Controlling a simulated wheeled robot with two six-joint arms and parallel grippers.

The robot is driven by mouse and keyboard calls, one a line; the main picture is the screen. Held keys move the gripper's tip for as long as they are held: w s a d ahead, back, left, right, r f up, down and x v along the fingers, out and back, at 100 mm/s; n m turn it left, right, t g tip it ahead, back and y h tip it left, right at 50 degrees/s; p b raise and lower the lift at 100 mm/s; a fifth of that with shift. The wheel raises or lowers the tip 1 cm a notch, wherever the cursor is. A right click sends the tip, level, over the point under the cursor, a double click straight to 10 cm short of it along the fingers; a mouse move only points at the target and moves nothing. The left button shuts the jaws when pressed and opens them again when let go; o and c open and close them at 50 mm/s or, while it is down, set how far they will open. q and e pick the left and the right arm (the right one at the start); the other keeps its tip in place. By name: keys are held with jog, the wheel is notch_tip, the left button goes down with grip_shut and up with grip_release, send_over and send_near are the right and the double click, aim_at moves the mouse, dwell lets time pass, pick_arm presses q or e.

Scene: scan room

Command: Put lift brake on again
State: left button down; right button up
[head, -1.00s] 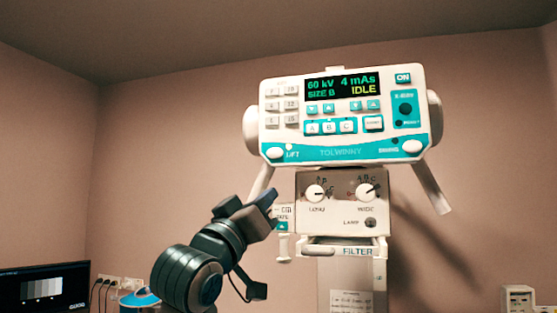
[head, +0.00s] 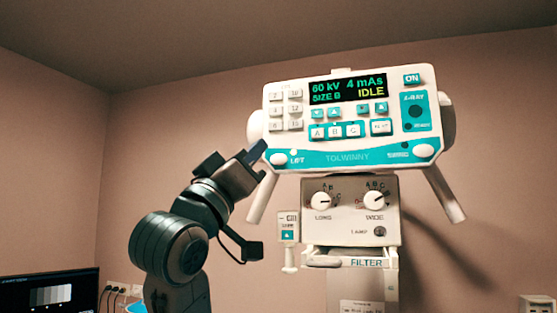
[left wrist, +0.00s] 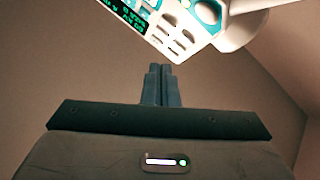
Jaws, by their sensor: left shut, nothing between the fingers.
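The white X-ray control head (head: 349,125) shows "60 kV 4 mAs SIZE B IDLE" on its display (head: 347,89). A white oval lift button (head: 278,158) sits at its lower left corner, beside the "LIFT" label and a small pale lamp (head: 293,152). My left gripper (head: 257,150) is just left of the lift button in the head view; whether it touches the head is unclear. Its fingers are together and empty in the left wrist view (left wrist: 161,85), with the control head (left wrist: 180,25) above them. My right gripper is not in view.
A collimator box (head: 350,211) with LONG and WIDE dials hangs below the head. Angled handles (head: 262,197) stick down at both sides. A monitor (head: 50,291) stands at lower left.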

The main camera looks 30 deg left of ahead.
pick_arm(q)
jog(key=shift+w+a, duration=0.3)
jog(key=shift+w, duration=0.9)
jog(key=shift+w+a, duration=0.3)
jog(key=shift+w, duration=0.95)
jog(key=shift+w+a, duration=0.3)
jog(key=shift+w, duration=0.9)
jog(key=shift+w+a, duration=0.1)
jog(key=shift+w, duration=0.3)
jog(key=shift+w+a, duration=0.1)
jog(key=shift+w, duration=0.25)
jog(key=shift+s, duration=0.1)
jog(key=shift+s+d, duration=0.2)
jog(key=shift+s, duration=0.5)
jog(key=s, duration=0.2)
jog(key=s+d, duration=0.1)
jog(key=s, duration=0.1)
jog(key=shift+s, duration=0.4)
